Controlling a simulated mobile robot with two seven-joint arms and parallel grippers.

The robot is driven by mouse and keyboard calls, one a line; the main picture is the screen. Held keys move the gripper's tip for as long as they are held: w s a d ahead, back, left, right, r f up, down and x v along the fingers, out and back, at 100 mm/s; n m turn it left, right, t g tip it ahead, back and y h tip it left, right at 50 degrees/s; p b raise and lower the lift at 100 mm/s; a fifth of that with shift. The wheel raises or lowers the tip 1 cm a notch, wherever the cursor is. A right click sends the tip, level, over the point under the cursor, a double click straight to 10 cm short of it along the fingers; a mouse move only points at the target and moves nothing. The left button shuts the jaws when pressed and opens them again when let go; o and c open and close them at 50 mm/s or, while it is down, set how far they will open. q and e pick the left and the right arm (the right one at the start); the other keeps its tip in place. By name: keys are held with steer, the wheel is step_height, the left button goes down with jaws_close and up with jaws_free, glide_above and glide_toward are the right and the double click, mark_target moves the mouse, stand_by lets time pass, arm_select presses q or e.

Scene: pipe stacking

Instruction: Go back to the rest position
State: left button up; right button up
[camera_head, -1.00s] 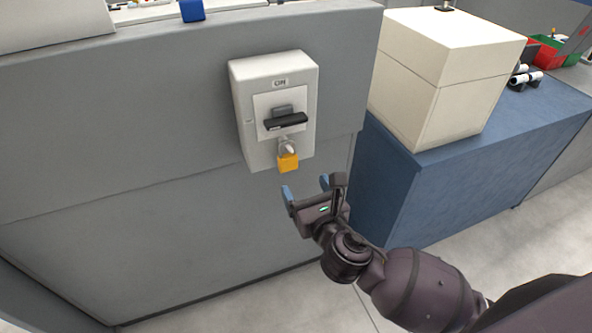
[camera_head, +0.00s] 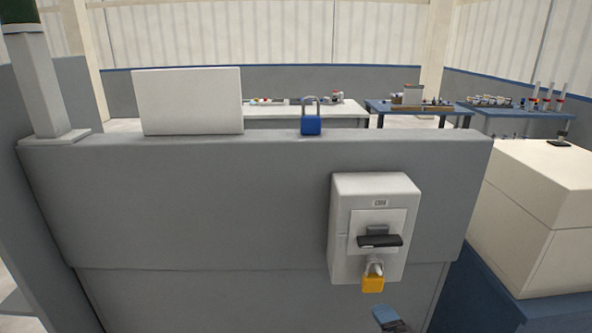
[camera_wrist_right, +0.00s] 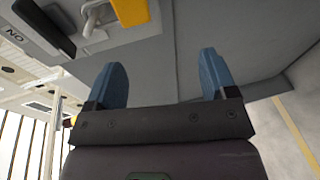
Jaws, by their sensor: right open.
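My right gripper (camera_head: 388,318) shows only its blue fingertip area at the bottom edge of the head view, just below the yellow padlock (camera_head: 372,284). In the right wrist view the right gripper (camera_wrist_right: 163,80) has its two blue fingers wide apart with nothing between them. The yellow padlock (camera_wrist_right: 130,11) hangs beyond the fingers at the top of that view, apart from them. It hangs on the white switch box (camera_head: 341,229), below the black handle (camera_head: 380,241). My left gripper is in neither view.
The switch box is fixed to a grey panel (camera_head: 200,205). A blue padlock (camera_head: 311,124) stands on the panel's top ledge, right of a white board (camera_head: 190,101). A cream box (camera_head: 530,215) stands at the right. Tables with parts (camera_head: 420,108) are in the background.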

steer(key=s+d+f+m+g+h, duration=0.2)
steer(key=s+d+f+m, duration=0.3)
steer(key=s+f+m, duration=0.3)
steer(key=s+d+f+m+g+h, duration=0.1)
steer(key=s+d+f+m+g, duration=0.1)
steer(key=s+d+f+m, duration=0.4)
steer(key=s+f+m, duration=0.3)
steer(key=s+m, duration=0.1)
steer(key=m, duration=0.1)
steer(key=shift+s+f+m+h, duration=0.3)
steer(key=shift+h, duration=0.1)
stand_by(0.5)
